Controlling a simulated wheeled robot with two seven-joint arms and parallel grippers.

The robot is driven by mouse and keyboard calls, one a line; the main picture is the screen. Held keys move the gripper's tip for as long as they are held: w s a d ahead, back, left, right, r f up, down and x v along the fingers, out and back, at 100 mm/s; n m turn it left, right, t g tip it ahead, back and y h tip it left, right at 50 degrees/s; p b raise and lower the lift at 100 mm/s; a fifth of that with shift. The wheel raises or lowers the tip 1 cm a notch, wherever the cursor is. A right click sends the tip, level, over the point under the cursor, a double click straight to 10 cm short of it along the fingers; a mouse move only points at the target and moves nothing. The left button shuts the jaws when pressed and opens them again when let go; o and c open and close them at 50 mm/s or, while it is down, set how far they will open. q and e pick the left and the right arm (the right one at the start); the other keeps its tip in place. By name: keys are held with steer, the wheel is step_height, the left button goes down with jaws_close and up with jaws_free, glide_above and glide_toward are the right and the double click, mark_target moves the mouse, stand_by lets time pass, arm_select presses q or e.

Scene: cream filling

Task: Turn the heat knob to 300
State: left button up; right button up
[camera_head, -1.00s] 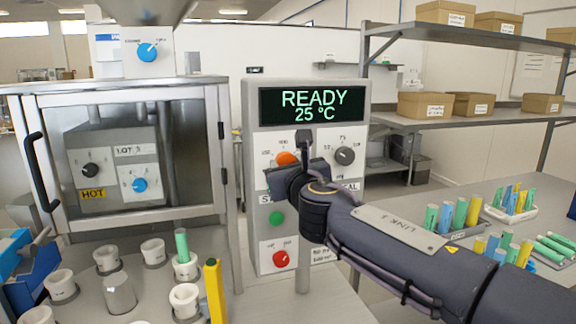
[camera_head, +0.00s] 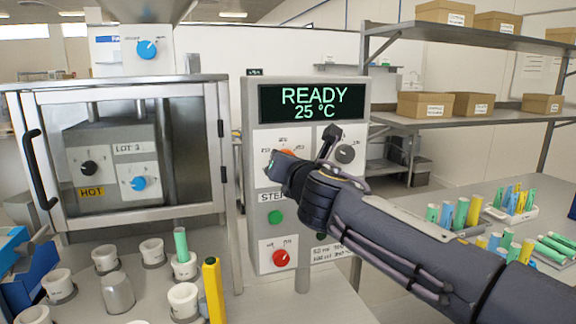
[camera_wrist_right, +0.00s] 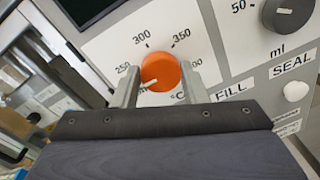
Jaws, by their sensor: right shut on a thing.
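The orange heat knob (camera_wrist_right: 160,70) is on the grey machine's front panel, with 250, 300 and 350 printed around it. Its white pointer line aims to the lower left, below the 250 mark. My right gripper (camera_wrist_right: 158,82) has one finger on each side of the knob and is shut on it. In the head view my right gripper (camera_head: 275,168) covers most of the knob (camera_head: 287,152). The display (camera_head: 311,103) reads READY 25 °C. My left gripper is not in view.
A grey knob (camera_head: 345,154) marked ml sits right of the heat knob. A green button (camera_head: 276,217) and a red knob (camera_head: 281,258) are below. A glass-fronted cabinet (camera_head: 222,150) stands to the left. Several cups and a yellow stick (camera_head: 213,290) stand in front.

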steer(key=shift+d+f+m+g+y+b, duration=0.2)
steer(key=shift+m+b, duration=0.75)
steer(key=shift+m, duration=1.75)
steer(key=shift+a+r+m+g+y+b, duration=0.1)
steer(key=shift+m+y+b, duration=0.55)
steer(key=shift+m, duration=2.05)
steer(key=shift+d+f+m+g+h+b, duration=0.1)
steer(key=shift+m+b, duration=1.1)
steer(key=shift+m, duration=1.5)
steer(key=o, duration=1)
steer(key=shift+c, duration=0.2)
steer(key=shift+r, duration=0.1)
